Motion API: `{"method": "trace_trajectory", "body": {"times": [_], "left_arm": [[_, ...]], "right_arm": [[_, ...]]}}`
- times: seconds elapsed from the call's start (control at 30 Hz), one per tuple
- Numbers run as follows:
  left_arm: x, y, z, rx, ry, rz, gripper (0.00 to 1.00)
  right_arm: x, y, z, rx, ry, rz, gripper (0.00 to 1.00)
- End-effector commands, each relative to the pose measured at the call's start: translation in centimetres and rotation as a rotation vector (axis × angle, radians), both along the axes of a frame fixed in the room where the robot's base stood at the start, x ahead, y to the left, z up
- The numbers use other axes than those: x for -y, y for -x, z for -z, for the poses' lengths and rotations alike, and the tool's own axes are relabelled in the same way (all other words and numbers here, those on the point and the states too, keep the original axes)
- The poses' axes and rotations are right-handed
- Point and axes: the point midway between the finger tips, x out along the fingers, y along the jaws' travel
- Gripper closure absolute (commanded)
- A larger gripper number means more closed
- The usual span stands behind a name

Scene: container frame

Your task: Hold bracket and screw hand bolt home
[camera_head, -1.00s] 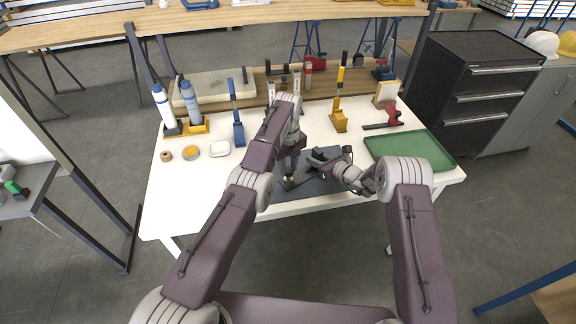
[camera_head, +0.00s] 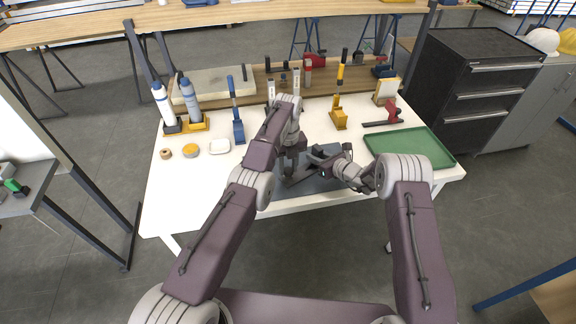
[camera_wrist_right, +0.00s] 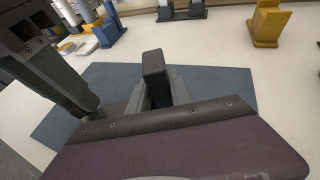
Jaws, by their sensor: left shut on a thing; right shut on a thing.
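My left gripper (camera_head: 289,172) points down over the dark mat, shut on what seems to be the hand bolt, which the fingers hide. My right gripper (camera_head: 316,160) reaches in low from the right, close beside the left one. It is shut on what seems to be the dark bracket; a dark upright block (camera_wrist_right: 154,72) stands between its fingers in the right wrist view. The bracket's outline cannot be made out clearly, and I cannot tell how bolt and bracket meet. Part of my left gripper also shows at the left of the wrist view (camera_wrist_right: 85,95).
The blue-grey mat (camera_head: 322,186) lies at the white table's front edge. A green tray (camera_head: 410,146) is at the right. Blue (camera_head: 238,130) and yellow (camera_head: 338,118) upright holders, bottles (camera_head: 190,100) and small dishes (camera_head: 220,147) stand around. Bare tabletop lies left of the mat.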

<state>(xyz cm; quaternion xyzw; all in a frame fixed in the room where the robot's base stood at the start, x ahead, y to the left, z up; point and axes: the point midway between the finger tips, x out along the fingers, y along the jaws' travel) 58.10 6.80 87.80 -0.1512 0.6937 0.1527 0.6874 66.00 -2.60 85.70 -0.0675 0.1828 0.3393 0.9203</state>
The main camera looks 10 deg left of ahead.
Motion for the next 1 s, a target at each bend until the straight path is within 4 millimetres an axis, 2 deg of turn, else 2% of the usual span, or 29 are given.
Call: {"method": "trace_trajectory", "body": {"times": [0.2, 0.3, 0.6, 0.63, 0.7, 0.9, 1.0], "left_arm": [[0.21, -0.10, -0.08, 0.004, 0.001, 0.388, 1.00], [0.28, -0.11, -0.09, 0.005, 0.001, 0.504, 1.00], [0.34, -0.14, -0.13, 0.008, 0.002, 0.535, 1.00], [0.34, -0.14, -0.14, 0.008, 0.002, 0.535, 0.60], [0.33, -0.13, -0.13, 0.007, 0.002, 0.534, 0.46], [0.28, -0.09, -0.08, 0.005, 0.001, 0.533, 0.46], [0.25, -0.10, -0.13, 0.005, 0.000, 0.520, 0.50]], "right_arm": [[-0.08, 0.17, 0.23, -0.002, 0.005, -0.005, 1.00], [-0.10, 0.18, 0.23, -0.002, 0.005, -0.005, 1.00], [-0.15, 0.20, 0.24, -0.003, 0.005, -0.006, 1.00], [-0.14, 0.20, 0.25, -0.003, 0.005, -0.006, 1.00], [-0.15, 0.21, 0.25, -0.003, 0.005, -0.006, 1.00], [-0.10, 0.18, 0.25, -0.004, 0.005, -0.005, 1.00], [-0.08, 0.17, 0.25, -0.004, 0.005, -0.005, 1.00]]}}
